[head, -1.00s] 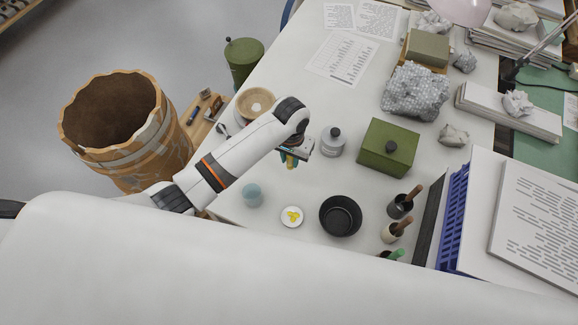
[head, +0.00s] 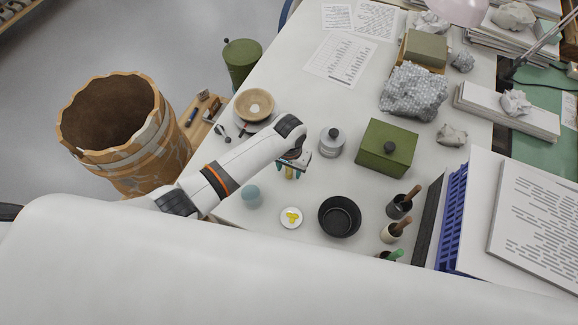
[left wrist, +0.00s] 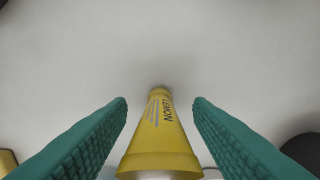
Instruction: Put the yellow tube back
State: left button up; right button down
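In the head view the tube (head: 289,173) is a small yellow patch under my left gripper (head: 291,170), whose fingers are apart over the white table (head: 330,90). I cannot tell whether the tube touches the table. My right gripper is not in view.
A grey lidded jar (head: 332,142) and a green box (head: 387,148) stand right of the gripper. Nearer are a blue-grey cup (head: 251,196), a dish of yellow (head: 291,217) and a black bowl (head: 340,216). A wooden bowl (head: 254,104) is behind the arm.

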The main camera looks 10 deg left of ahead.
pick_arm(q)
jog(key=shift+r, duration=0.3)
notch_tip(320, 180, up, 12)
jog(key=shift+f, duration=0.1)
dwell(0.3)
dwell(0.5)
